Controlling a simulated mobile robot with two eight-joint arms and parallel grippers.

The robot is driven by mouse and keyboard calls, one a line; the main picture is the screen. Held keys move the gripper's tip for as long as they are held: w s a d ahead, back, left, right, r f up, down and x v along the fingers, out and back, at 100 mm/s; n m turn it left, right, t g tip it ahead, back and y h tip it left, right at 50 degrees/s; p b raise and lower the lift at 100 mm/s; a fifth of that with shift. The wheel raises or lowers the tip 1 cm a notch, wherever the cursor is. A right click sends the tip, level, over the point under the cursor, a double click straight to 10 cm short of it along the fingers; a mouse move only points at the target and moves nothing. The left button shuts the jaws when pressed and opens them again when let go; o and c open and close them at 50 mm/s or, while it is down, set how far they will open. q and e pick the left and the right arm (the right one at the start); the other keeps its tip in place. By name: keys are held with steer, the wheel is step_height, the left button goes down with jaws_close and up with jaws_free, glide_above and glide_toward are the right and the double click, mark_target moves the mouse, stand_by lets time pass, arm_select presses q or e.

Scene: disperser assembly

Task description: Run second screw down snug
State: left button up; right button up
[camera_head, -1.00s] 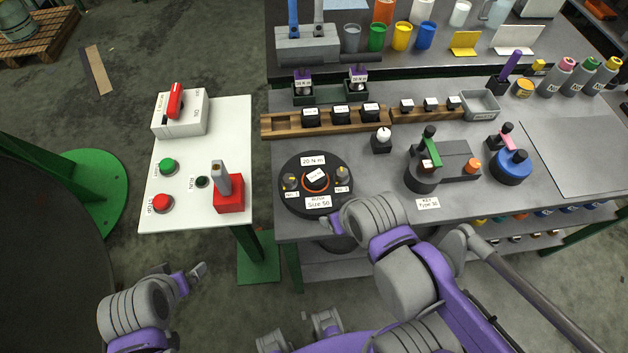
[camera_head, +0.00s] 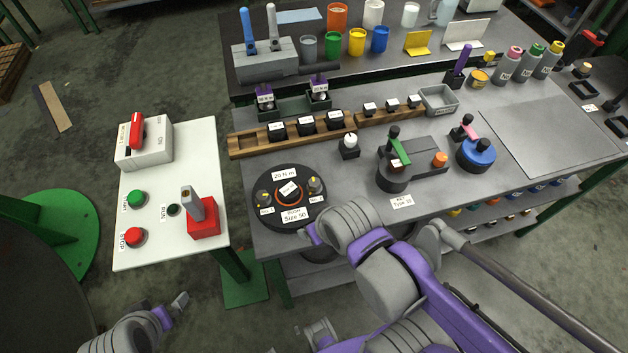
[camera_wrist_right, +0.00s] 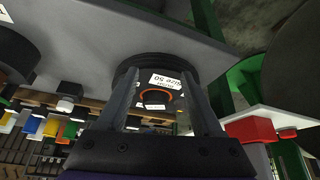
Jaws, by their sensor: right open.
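The round black fixture (camera_head: 262,222) sits at the near left of the grey bench, with an orange-ringed bush at its centre. Its labels read 20 N m and Bush Size 50. One screw (camera_head: 264,197) stands by the No.1 label; the second screw (camera_head: 315,186) stands upright at the right side. How deep either screw sits cannot be told. My right gripper (camera_head: 309,233) is at the fixture's near right edge. In the right wrist view its open fingers (camera_wrist_right: 164,85) frame the fixture, nothing held. My left gripper (camera_head: 182,301) is low at the left, away from the bench; its jaw gap is unclear.
A white panel (camera_head: 150,250) with START and STOP buttons and a red-based lever (camera_head: 203,228) stands left of the bench. Two purple-topped tools (camera_head: 318,88) stand in a dark green rack behind. A green-handled key device (camera_head: 392,181) is to the right.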

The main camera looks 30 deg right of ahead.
steer(key=w+d+r+n+g, duration=0.3)
steer(key=w+r+n, duration=0.1)
steer(key=w+r, duration=0.2)
steer(key=n+g, duration=0.2)
steer(key=n, duration=0.3)
glide_toward(314, 183)
step_height(314, 183, down, 9)
steer(key=shift+w+r+b, duration=0.1)
steer(key=shift+w+b, duration=0.05)
steer(key=shift+b, duration=0.35)
jaws_close()
